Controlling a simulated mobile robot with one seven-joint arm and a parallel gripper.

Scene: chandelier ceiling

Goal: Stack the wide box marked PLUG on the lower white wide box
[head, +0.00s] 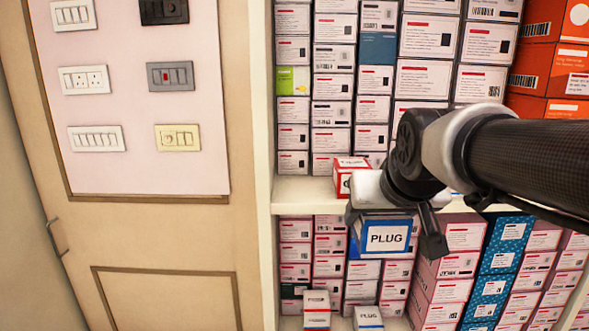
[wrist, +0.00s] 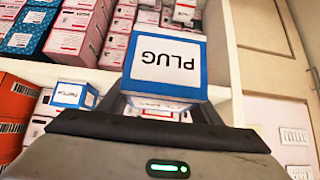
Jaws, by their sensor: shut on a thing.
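The wide box marked PLUG (head: 386,238), blue with a white label, is held in my gripper (head: 394,226) in front of the shelving, just below the middle shelf edge. My gripper is shut on it, with a dark finger at each side. The box also shows in the wrist view (wrist: 168,63), its label upside down. The lower white wide box (head: 369,319), with a label reading PLUG, is below the held box and apart from it. The bottom picture edge cuts it off. In the wrist view, a white labelled box (wrist: 184,12) shows at the top edge.
A narrower white box (head: 317,310) stands left of the lower white box. A red and white box (head: 346,176) sits on the middle shelf (head: 312,196) behind my gripper. Another blue and white box (wrist: 72,95) shows in the wrist view. Packed boxes fill both shelves; a door (head: 165,240) is at left.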

